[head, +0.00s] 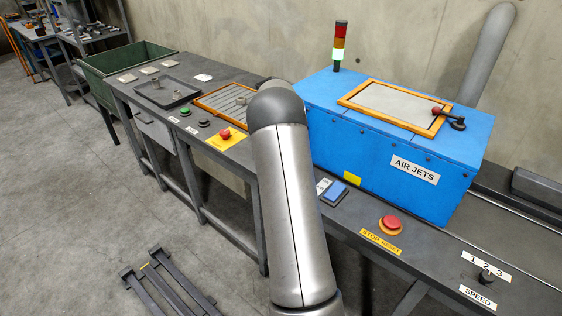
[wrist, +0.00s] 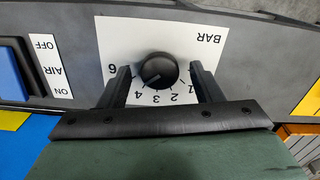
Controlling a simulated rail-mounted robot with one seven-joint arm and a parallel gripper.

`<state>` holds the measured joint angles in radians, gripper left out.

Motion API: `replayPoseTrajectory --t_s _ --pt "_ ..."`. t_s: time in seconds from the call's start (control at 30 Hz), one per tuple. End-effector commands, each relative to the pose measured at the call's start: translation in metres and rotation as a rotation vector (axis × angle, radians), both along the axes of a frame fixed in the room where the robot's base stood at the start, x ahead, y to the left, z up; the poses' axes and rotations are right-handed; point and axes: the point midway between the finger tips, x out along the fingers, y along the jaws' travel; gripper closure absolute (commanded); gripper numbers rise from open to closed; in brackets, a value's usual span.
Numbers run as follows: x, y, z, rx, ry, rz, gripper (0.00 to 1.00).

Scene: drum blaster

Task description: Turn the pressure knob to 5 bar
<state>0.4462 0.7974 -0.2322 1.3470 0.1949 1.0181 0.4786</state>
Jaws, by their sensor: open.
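The black round pressure knob (wrist: 157,70) sits on a white dial plate (wrist: 205,38) marked BAR, upside down in the wrist view. The 1, 2, 3, 4 and 6 marks show; the 5 is not readable, near the left finger. A light pointer line on the knob slants to the lower left, roughly between the 4 and the left finger. My gripper (wrist: 160,69) is open, with one finger on each side of the knob and a visible gap to each. In the head view my arm hides the knob and gripper.
A blue AIR switch (wrist: 9,76) with an ON/OFF label is left of the dial in the wrist view. In the head view, the blue AIR JETS box (head: 395,145) stands behind my arm. A red stop button (head: 391,223) and SPEED knob (head: 486,277) are right.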

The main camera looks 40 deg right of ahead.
Motion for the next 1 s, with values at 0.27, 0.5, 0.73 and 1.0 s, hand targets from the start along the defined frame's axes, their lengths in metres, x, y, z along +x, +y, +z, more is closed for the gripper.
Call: replayPoseTrajectory --t_s 0.27,0.5,0.73,1.0 --pt "0.000 0.000 0.020 -0.001 -0.002 0.001 0.41" --pt "0.001 0.000 0.076 -0.002 -0.004 0.001 0.41" --pt "0.001 0.000 0.132 -0.002 -0.003 0.000 0.41" --pt "0.000 0.000 0.169 -0.001 0.000 0.000 0.41"
